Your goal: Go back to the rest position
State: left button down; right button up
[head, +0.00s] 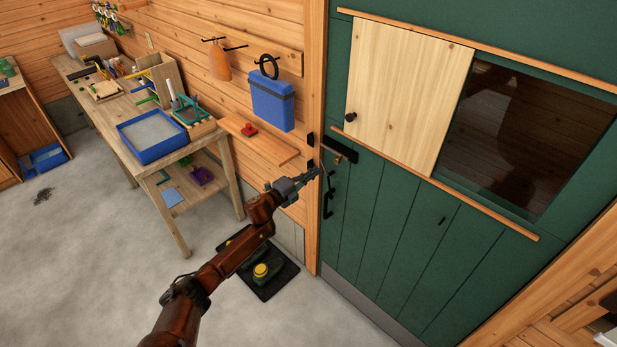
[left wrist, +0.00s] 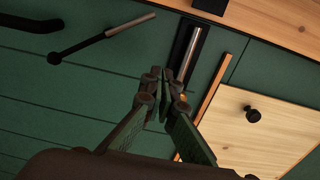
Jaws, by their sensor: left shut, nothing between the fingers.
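My left gripper (head: 313,173) is at the left edge of the green door (head: 400,220), close to the door's dark latch (head: 338,152) and black handle (head: 328,196). In the left wrist view the gripper (left wrist: 163,90) is shut and empty, with its fingertips in front of the green door (left wrist: 80,100). A metal bar on a dark plate (left wrist: 192,52) shows just beyond the fingertips. I cannot tell whether the fingers touch it. My right gripper is in neither view.
A wooden workbench (head: 120,115) with a blue tray (head: 152,135) stands along the left wall. A small shelf (head: 258,140) and a blue container (head: 272,100) are on the wall left of the door. A black mat (head: 275,280) lies on the floor below my arm.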

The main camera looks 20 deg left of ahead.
pick_arm(q)
jog(key=v, duration=0.2)
jog(key=shift+s, duration=0.4)
jog(key=shift+a, duration=0.1)
